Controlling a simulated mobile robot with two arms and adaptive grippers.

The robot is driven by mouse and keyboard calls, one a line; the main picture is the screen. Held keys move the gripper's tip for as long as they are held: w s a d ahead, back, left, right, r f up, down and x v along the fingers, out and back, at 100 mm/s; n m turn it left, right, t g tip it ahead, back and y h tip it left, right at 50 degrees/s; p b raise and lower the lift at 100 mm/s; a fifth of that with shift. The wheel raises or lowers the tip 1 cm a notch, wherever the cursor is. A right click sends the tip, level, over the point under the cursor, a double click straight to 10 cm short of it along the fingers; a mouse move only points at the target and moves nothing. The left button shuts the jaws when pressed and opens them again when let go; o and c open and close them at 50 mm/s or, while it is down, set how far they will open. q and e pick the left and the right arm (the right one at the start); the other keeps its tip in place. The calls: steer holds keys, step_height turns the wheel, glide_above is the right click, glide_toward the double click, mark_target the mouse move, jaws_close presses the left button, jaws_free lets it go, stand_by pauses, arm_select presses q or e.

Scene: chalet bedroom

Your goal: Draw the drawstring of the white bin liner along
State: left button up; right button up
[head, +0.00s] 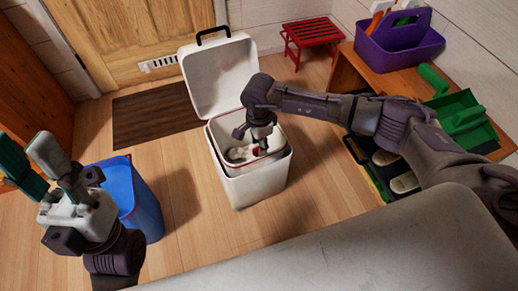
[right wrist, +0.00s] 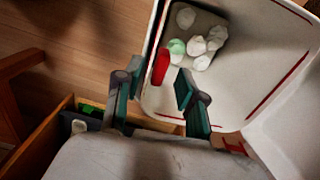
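The white bin (head: 250,184) stands in the middle of the head view with its lid (head: 218,75) raised. The white bin liner (right wrist: 215,95) lines it, and its red drawstring (right wrist: 290,82) shows as strips near the rim in the right wrist view. A short red piece (right wrist: 161,66) lies ahead of my right fingers; I cannot tell if it belongs to the drawstring. My right gripper (right wrist: 155,92) is open and empty, pointing down at the bin's mouth. It partly hides the inside in the head view (head: 262,142). My left gripper (head: 25,148) is open at the far left, away from the bin.
Several crumpled white pieces and a pale green one (right wrist: 177,46) lie in the bin. A blue bin (head: 143,200) stands beside my left gripper. A wooden shelf with a purple caddy (head: 398,45) and a green dustpan (head: 462,115) is at right. A red stool (head: 312,32) stands behind.

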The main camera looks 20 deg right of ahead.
steer(key=shift+f, duration=1.15)
jaws_close()
